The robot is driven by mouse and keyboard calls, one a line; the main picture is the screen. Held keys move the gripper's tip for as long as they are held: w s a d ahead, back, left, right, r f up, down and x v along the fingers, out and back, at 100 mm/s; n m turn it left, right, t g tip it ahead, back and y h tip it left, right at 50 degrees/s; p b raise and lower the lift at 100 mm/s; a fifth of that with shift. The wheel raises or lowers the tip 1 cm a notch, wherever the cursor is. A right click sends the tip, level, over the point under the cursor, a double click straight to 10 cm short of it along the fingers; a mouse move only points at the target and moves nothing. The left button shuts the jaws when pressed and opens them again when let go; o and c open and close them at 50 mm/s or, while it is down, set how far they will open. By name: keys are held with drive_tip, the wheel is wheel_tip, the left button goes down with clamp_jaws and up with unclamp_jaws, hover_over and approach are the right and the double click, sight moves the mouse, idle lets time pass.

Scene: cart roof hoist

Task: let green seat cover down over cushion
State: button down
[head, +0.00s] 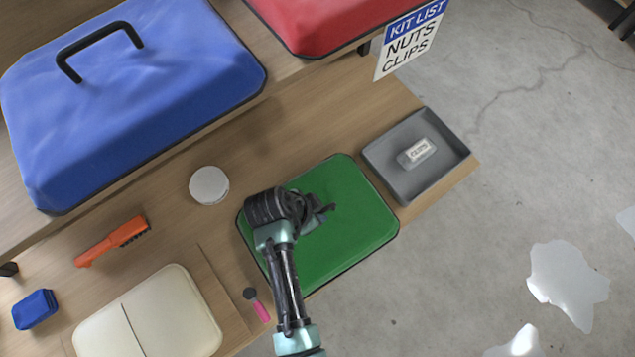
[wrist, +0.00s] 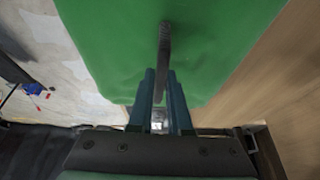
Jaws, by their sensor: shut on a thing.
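The green seat cover (head: 350,215) lies level at the right part of the wooden bench in the head view. In the wrist view the green cover (wrist: 110,45) fills the upper middle, with a dark handle (wrist: 164,45) standing up from it. My gripper (head: 318,212) is over the middle of the cover, its fingers (wrist: 161,88) shut on the handle. No cushion shows under the cover, and I cannot tell how high the cover is above the bench. A cream cushion-like pad (head: 150,315) with a seam lies at the lower left.
A grey tray (head: 378,160) holding a small labelled box (head: 416,152) is close to the cover's upper right. A white round lid (head: 209,185), an orange brush (head: 112,242) and a pink-handled item (head: 261,308) lie left. Blue (head: 150,110) and red (head: 320,20) covers stand behind.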

drive_tip(key=shift+f, duration=0.1)
drive_tip(key=c, duration=0.8)
unclamp_jaws()
drive_tip(key=shift+o, duration=0.2)
drive_tip(key=b+v, duration=0.1)
drive_tip(key=v, duration=1.2)
